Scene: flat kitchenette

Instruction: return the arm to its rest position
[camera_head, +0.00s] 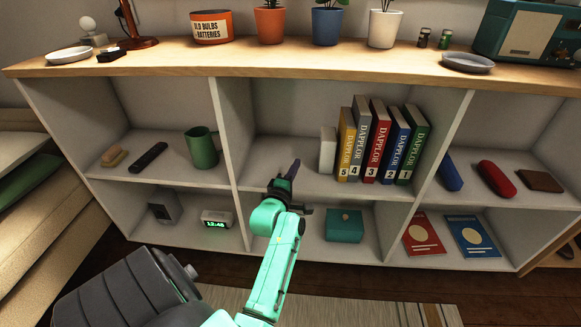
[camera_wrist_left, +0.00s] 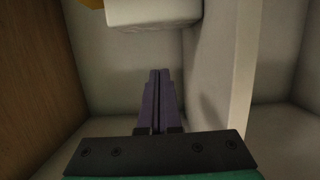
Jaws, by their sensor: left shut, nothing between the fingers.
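My left arm (camera_head: 277,262), teal, reaches up from the bottom of the head view toward the middle section of the white shelf unit (camera_head: 236,187). My left gripper (camera_head: 293,168) is shut and empty, with its dark fingers pointing up and slightly right. In the left wrist view its two purple fingers (camera_wrist_left: 158,95) lie side by side with nothing between them. A white block (camera_wrist_left: 150,12) shows above the fingertips there, apart from them. In the head view the white block (camera_head: 327,150) stands at the left end of the book row. My right gripper is not in view.
Numbered Dapplor books (camera_head: 377,145) stand right of my gripper. A teal box (camera_head: 344,226) sits in the lower compartment. A green mug (camera_head: 202,148) and a digital clock (camera_head: 216,219) are in the left section. Pots and a container (camera_head: 211,27) line the wooden top (camera_head: 165,54).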

